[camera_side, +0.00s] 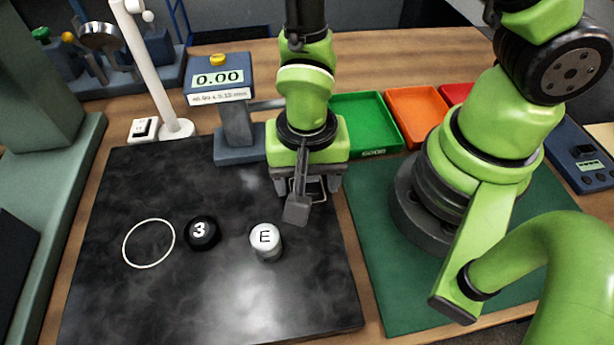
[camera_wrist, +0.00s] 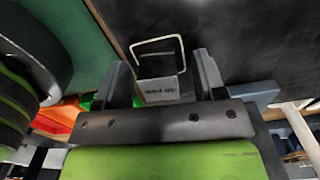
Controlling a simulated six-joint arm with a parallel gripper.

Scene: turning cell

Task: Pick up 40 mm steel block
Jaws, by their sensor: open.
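My gripper (camera_side: 309,186) points down low over the far right part of the black plate (camera_side: 110,270). In the wrist view my gripper (camera_wrist: 163,70) is open, with one finger on each side of the grey steel block (camera_wrist: 158,92), which has small dark lettering on its face. Gaps show between the block and the fingers. A white square outline (camera_wrist: 157,39) on the plate shows beside the block. In the side view the block is mostly hidden by the gripper, so I cannot tell its exact height.
A black cylinder marked 3 (camera_side: 202,233) and a pale cylinder marked E (camera_side: 266,241) stand left of my gripper, near an empty white ring (camera_side: 149,243). A gauge with a 0.00 display (camera_side: 218,78) stands behind. Green (camera_side: 372,152) and orange (camera_side: 421,144) trays lie at the back right.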

